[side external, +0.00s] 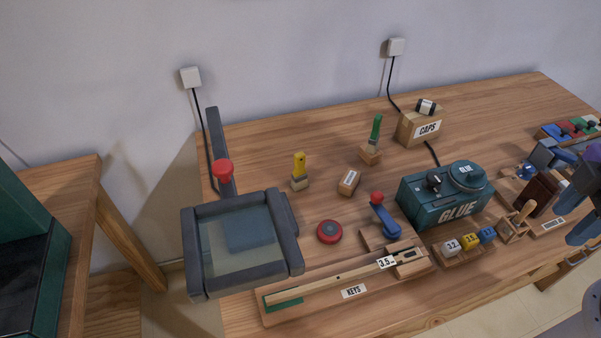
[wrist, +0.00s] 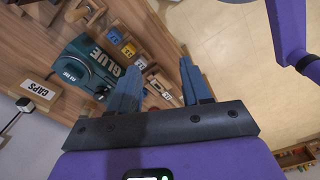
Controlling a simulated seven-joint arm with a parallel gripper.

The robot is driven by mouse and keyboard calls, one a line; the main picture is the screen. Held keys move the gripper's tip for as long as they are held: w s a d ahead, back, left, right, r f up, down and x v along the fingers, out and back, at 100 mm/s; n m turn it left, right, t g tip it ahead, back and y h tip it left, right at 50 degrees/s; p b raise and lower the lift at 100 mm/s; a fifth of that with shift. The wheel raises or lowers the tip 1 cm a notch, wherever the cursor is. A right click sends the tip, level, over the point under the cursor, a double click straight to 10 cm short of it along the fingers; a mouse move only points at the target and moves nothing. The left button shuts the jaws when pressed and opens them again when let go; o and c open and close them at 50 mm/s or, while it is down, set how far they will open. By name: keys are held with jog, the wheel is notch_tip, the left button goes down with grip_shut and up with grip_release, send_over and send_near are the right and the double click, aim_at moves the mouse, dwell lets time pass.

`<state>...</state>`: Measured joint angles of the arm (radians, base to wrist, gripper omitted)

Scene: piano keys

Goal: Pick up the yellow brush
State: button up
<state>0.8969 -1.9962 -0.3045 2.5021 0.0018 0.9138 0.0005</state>
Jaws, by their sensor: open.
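The yellow brush (side external: 299,166) stands upright in a small block on the table in the side external view, left of the middle, with its yellow handle up. I cannot make it out in the wrist view. My gripper (side external: 580,205) is at the right edge of the side external view, partly cut off, far to the right of the brush. In the wrist view my gripper (wrist: 158,78) has its two blue fingers spread apart with nothing held between them.
A green brush (side external: 376,130) stands right of the yellow one. A teal glue machine (side external: 440,202), the CAPS box (side external: 420,127), a red round button (side external: 329,231) and a dark-framed machine (side external: 241,240) surround it. A wooden key rail (side external: 345,285) lies in front.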

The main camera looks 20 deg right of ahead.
jog(key=shift+o, duration=1)
jog(key=w+a+f+m+y, duration=0.1)
jog(key=w+a+f+y, duration=0.15)
jog(key=a, duration=0.35)
jog(key=w+a+f+m+y, duration=0.1)
jog(key=w+a, duration=0.3)
jog(key=a, duration=0.3)
jog(key=m+t+h, duration=0.1)
jog(key=m+t, duration=0.7)
jog(key=t, duration=0.6)
send_near(301, 160)
jog(key=x, duration=0.6)
jog(key=shift+w+a+f, duration=0.2)
jog(key=shift+w+f, duration=0.05)
jog(key=shift+w, duration=0.05)
jog(key=shift+x, duration=2.95)
